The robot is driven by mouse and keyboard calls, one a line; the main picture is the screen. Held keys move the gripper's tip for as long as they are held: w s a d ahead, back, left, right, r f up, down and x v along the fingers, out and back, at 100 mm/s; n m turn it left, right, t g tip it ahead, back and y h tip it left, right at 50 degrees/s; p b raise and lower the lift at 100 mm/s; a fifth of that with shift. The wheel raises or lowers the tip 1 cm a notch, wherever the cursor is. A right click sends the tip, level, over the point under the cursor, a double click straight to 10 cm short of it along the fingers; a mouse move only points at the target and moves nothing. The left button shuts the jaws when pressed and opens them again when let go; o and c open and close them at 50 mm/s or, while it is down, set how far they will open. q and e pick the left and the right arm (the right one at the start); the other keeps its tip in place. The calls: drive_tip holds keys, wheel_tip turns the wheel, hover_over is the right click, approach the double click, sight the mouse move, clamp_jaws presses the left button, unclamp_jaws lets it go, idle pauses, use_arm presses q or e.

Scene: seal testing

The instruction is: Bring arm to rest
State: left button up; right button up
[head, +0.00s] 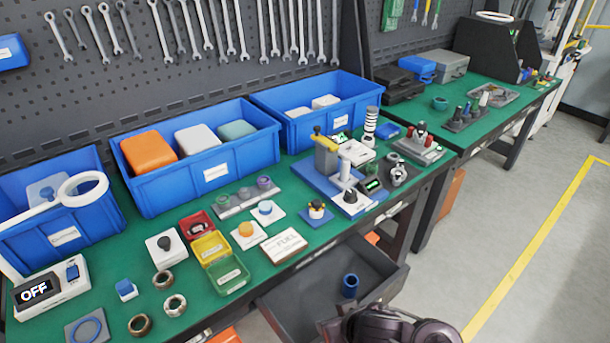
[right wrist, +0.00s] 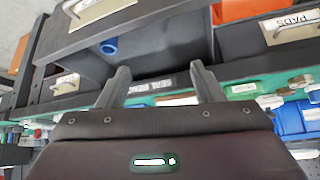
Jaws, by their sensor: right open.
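My right gripper (right wrist: 160,69) shows in the right wrist view with its two dark fingers spread apart and nothing between them. It is near an open grey drawer (right wrist: 165,50) below the bench. In the head view the drawer (head: 290,304) is pulled out, with a blue cylinder (head: 350,285) inside. The cylinder also shows in the right wrist view (right wrist: 109,46), apart from the fingers. A dark part of my right arm shows at the bottom edge of the head view, by the drawer. My left gripper is in neither view.
The green bench (head: 120,295) carries blue bins (head: 205,198), a box reading OFF (head: 50,287), metal rings, small coloured trays (head: 228,275) and a blue-based test fixture (head: 335,195). The grey floor (head: 540,240) at right is clear.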

drive_tip(key=s+d+r+m+g+h, duration=0.2)
drive_tip(key=s+d+r+g, duration=0.1)
drive_tip(key=s+d, duration=0.85)
wheel_tip(320, 180, down, 28)
drive_tip(key=g, duration=0.1)
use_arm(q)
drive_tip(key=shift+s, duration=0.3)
use_arm(e)
drive_tip(key=s+d+f, duration=0.2)
drive_tip(key=s+f, duration=0.7)
drive_tip(key=f, duration=0.1)
drive_tip(key=s+d+f+g, duration=0.1)
drive_tip(key=s+d+f, duration=0.1)
drive_tip(key=s+f, duration=0.8)
drive_tip(key=shift+s+d+h, duration=0.2)
drive_tip(key=shift+s+h, duration=0.05)
drive_tip(key=shift+h, duration=0.05)
